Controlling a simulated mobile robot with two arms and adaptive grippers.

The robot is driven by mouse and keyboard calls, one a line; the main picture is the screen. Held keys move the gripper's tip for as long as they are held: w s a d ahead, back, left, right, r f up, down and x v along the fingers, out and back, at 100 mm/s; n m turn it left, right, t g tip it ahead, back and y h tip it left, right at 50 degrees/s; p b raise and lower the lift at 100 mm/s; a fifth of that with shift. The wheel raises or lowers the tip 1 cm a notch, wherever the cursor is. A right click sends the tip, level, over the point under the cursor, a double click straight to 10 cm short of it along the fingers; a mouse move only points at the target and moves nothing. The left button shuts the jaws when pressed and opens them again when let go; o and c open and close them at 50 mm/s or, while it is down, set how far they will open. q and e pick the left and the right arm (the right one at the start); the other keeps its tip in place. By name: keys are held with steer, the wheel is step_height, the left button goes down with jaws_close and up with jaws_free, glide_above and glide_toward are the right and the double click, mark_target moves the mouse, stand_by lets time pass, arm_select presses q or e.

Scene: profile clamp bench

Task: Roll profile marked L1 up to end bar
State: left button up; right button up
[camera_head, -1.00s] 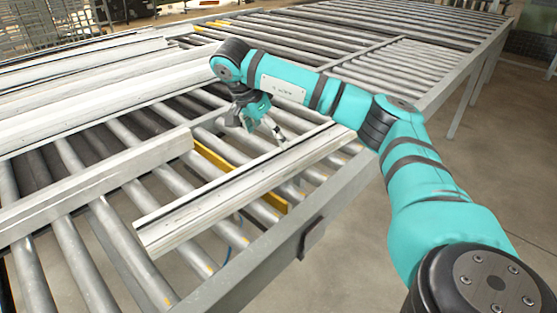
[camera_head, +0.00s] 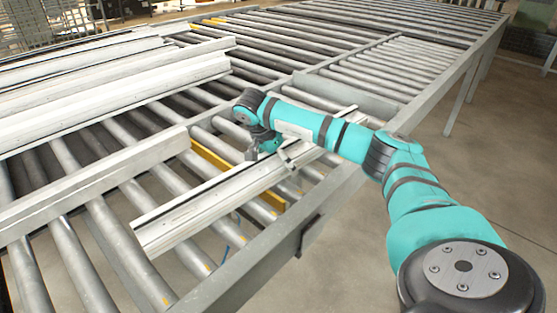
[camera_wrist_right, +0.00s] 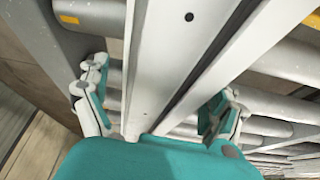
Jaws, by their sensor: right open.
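A long pale aluminium profile (camera_head: 200,208) lies across the rollers near the table's front side rail; I cannot read an L1 mark on it. My right gripper (camera_head: 286,160) is over its far half, with part of the profile hidden behind my arm. In the right wrist view my right gripper (camera_wrist_right: 160,100) is open, one finger on each side of the profile (camera_wrist_right: 178,50). I cannot tell whether the fingers touch it. A thick grey bar (camera_head: 95,188) lies over the rollers at the left, apart from the profile; I cannot tell if it is the end bar.
More long profiles (camera_head: 110,90) lie side by side on the rollers at the back left. A yellow strip (camera_head: 212,160) shows between rollers beside the near profile. The front side rail (camera_head: 270,258) runs close along it. Bare rollers (camera_head: 410,65) fill the far right.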

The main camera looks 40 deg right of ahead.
steer(key=c, duration=1.7)
steer(key=shift+n, duration=0.6)
steer(key=shift+c, duration=0.2)
steer(key=shift+w+d, duration=0.2)
steer(key=shift+d, duration=2)
steer(key=shift+w+d, duration=0.15)
steer(key=shift+d, duration=2.05)
steer(key=shift+w+d, duration=0.2)
steer(key=shift+d, duration=2)
steer(key=o, duration=1.8)
steer(key=shift+r, duration=0.1)
